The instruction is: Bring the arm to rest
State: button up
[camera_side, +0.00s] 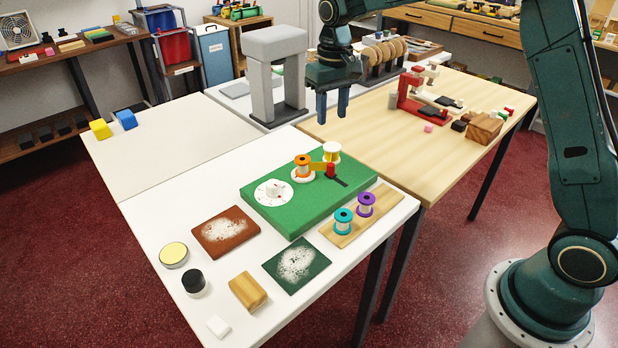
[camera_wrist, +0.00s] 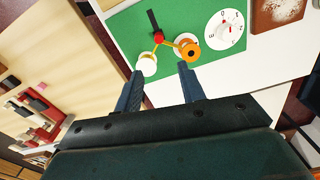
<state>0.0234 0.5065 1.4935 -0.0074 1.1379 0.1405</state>
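My gripper (camera_side: 334,104) is in the air above the near edge of the wooden table, behind the green board (camera_side: 306,204) in the side view. In the wrist view my gripper (camera_wrist: 160,84) has its two blue fingers apart with nothing between them. The green board (camera_wrist: 128,30) lies past the fingertips there. An orange spool (camera_side: 302,167) and a yellow-white spool (camera_side: 331,152) stand on the board, joined by a yellow strip. A red knob (camera_side: 331,170) with a black bar and a white dial (camera_side: 273,192) are also on the board.
A teal spool (camera_side: 343,221) and a purple spool (camera_side: 366,204) stand on a wooden strip. A grey arch (camera_side: 276,75) stands left of my gripper. A red device (camera_side: 410,98) and small blocks are to the right. The left white table is mostly clear.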

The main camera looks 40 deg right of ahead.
dwell(0.3)
jog(key=s+r+t, duration=0.3)
jog(key=s+r, duration=0.7)
jog(key=s, duration=0.5)
jog(key=s+a+f+n+t, duration=0.1)
jog(key=s+t, duration=0.1)
jog(key=s, duration=1.5)
jog(key=shift+f+n+t, duration=0.3)
jog(key=shift+f+n, duration=0.1)
jog(key=shift+s, duration=0.1)
dwell(0.6)
